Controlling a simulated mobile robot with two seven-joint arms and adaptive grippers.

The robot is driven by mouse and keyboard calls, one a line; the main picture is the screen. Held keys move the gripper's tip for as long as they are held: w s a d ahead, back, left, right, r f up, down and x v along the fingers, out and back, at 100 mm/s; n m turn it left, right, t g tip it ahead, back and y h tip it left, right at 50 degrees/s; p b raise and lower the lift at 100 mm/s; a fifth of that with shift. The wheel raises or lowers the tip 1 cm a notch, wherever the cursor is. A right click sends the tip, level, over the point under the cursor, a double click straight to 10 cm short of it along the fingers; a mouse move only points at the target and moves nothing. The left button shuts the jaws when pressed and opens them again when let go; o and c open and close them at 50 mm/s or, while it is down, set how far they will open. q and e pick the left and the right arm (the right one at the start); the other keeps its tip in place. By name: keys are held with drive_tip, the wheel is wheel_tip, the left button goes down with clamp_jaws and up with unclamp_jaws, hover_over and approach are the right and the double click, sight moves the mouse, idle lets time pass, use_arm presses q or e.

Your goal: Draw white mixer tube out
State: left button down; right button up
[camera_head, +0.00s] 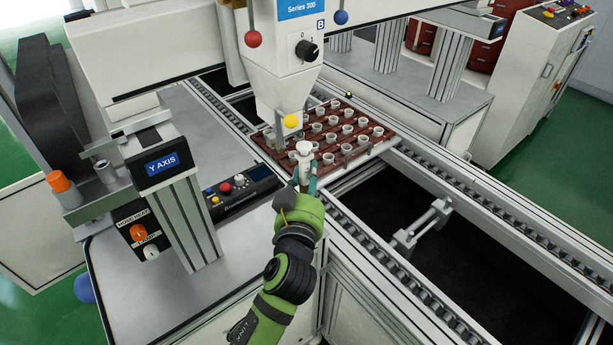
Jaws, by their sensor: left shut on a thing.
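The white mixer tube (304,149) stands roughly upright below the dispensing head (285,90), at the near-left edge of the red tray (384,147). My left gripper (305,170), on the green arm, reaches up from the bottom of the view and is shut on the tube's lower part. The fingers hide part of the tube. Whether the tube's top still touches the head's outlet cannot be told. My right gripper is not in view.
The red tray holds several small white cups (348,129) on the conveyor rail (420,152). A black control box (240,192) and the Y AXIS post (168,165) stand left of my arm. A dark open gap lies right of it.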

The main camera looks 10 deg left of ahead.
use_arm(q)
drive_tip(key=shift+s+d, duration=0.1)
drive_tip(key=shift+d, duration=0.05)
drive_tip(key=shift+s+d+b, duration=0.55)
drive_tip(key=shift+s+d, duration=0.25)
drive_tip(key=shift+d, duration=0.15)
drive_tip(key=shift+r, duration=0.1)
